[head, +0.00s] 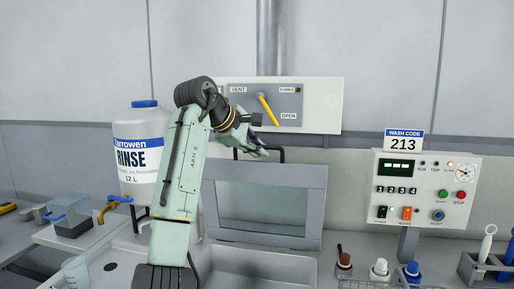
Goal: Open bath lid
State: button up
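The bath lid (314,205) is a grey-framed panel with a greenish window. It stands raised and near upright at the back of the bath basin (270,262), whose inside shows in front of it. A dark bar handle (283,153) rises at the lid's top edge. My gripper (262,137) is just above the lid's top edge, by the handle. Its fingers look spread apart, with nothing seen between them. My arm hides the lid's left edge and part of the basin. Whether a finger touches the handle cannot be told.
A vent panel with a yellow lever (268,108) is on the wall behind my gripper. A white RINSE container (136,160) stands left of my arm. A control box (424,190) is at right, with several bottles (379,270) below it. A brush rack (488,268) is far right.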

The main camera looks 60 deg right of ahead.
jog(key=shift+o, duration=0.6)
jog(key=shift+a+r, duration=0.1)
jog(key=v, duration=1.1)
jog(key=shift+a+r, duration=0.25)
jog(key=shift+a, duration=0.05)
